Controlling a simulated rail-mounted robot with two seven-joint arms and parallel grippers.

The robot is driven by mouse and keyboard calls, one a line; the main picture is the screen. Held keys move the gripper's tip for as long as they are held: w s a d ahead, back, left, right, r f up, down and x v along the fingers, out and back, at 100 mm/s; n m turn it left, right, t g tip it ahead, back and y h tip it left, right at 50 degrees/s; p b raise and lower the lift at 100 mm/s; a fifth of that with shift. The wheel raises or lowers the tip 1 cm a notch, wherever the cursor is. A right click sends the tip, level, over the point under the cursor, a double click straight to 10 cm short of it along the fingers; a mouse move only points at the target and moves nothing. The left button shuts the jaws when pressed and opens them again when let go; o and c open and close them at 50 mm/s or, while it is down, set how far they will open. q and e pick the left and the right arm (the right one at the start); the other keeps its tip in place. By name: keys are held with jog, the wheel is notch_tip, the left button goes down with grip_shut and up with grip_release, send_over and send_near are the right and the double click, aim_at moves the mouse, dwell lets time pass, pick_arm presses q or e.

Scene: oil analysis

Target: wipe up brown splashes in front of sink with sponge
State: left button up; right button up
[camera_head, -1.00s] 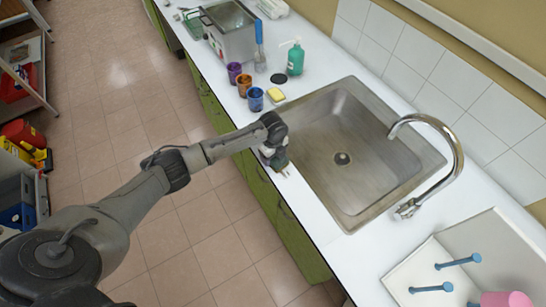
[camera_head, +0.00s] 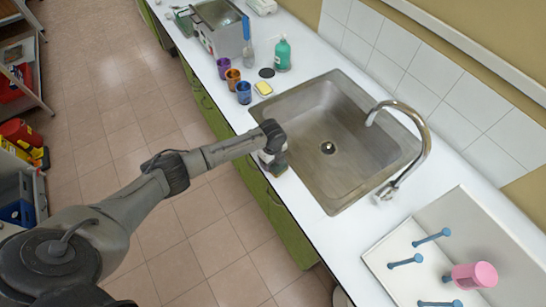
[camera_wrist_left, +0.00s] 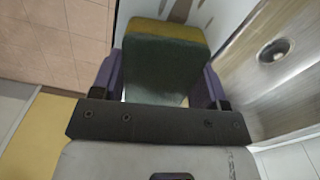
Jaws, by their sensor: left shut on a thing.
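My left gripper (camera_head: 273,161) is low at the counter's front strip, before the sink (camera_head: 345,165). It is shut on a sponge with a green side and a yellow side. In the left wrist view the sponge (camera_wrist_left: 162,70) sits between the purple fingers of my left gripper (camera_wrist_left: 160,82). Brown splashes (camera_wrist_left: 180,10) show on the white counter just beyond the sponge's yellow end. In the head view the gripper largely hides the sponge and splashes. I cannot tell whether the sponge touches the counter. My right gripper is not in view.
A small yellow block (camera_head: 263,88) lies by a blue cup (camera_head: 243,92), an orange cup (camera_head: 233,77) and a purple cup (camera_head: 223,67). A green bottle (camera_head: 282,54) stands behind. The curved faucet (camera_head: 425,140) rises behind the sink. A white rack (camera_head: 400,240) stands right.

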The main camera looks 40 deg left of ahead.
pick_arm(q)
jog(key=r, duration=0.1)
jog(key=r+p, duration=0.2)
jog(key=r, duration=0.1)
jog(key=shift+w+a, duration=0.1)
jog(key=shift+a, duration=0.25)
jog(key=shift+d+r+p, duration=0.1)
jog(key=shift+r+p, duration=0.45)
jog(key=shift+p, duration=0.3)
notch_tip(320, 180, up, 2)
jog(key=shift+r+p, duration=0.1)
jog(key=shift+p, duration=1)
jog(key=shift+r+p, duration=0.4)
jog(key=shift+p, duration=0.05)
jog(key=shift+f, duration=0.1)
